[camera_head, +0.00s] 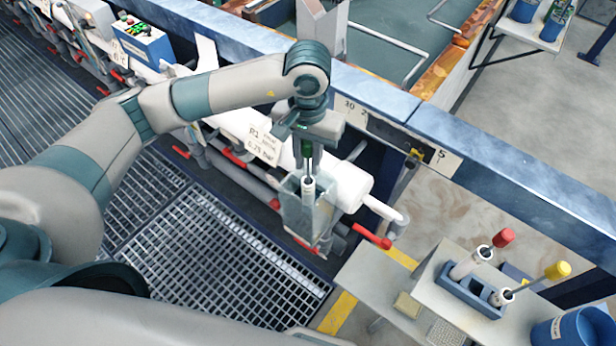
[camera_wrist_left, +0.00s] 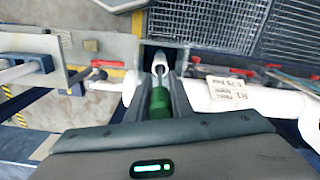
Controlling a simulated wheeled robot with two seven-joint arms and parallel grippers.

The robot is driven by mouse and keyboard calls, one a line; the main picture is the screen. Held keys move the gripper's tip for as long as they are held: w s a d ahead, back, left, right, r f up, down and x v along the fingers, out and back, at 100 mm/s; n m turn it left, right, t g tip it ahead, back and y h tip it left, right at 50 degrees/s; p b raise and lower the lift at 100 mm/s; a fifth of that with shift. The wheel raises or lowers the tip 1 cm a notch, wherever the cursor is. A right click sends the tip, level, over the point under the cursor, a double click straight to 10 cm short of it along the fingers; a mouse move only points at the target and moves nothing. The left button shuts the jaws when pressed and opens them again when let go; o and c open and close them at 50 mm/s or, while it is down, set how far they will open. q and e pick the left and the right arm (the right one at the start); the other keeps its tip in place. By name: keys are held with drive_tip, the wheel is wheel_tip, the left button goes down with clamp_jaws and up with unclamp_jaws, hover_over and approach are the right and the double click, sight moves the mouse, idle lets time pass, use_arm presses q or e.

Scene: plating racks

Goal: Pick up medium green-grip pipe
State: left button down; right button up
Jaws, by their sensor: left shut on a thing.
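The green-grip pipe (camera_head: 309,190) hangs upright, its green grip between the fingers of my left gripper (camera_head: 307,150). In the left wrist view the green grip (camera_wrist_left: 159,104) shows between the two fingers of my left gripper (camera_wrist_left: 158,92), which are shut on it. The pipe's white lower part is at the mouth of a grey open-topped box (camera_head: 293,217), and its lower end is partly hidden by the box. I cannot tell how deep it sits. My right gripper is not in view.
A blue rack (camera_head: 471,296) on the side table holds a red-grip pipe (camera_head: 503,238) and a yellow-grip pipe (camera_head: 557,271). A blue bucket (camera_head: 580,330) stands beside it. White pipework with a red-handled valve (camera_head: 372,237) runs close to the box. Floor grating (camera_head: 220,250) lies in front.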

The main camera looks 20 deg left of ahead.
use_arm(q)
wheel_tip(320, 180, up, 8)
drive_tip(key=shift+r+b, duration=0.2)
drive_tip(key=shift+b, duration=0.85)
drive_tip(key=shift+r, duration=0.1)
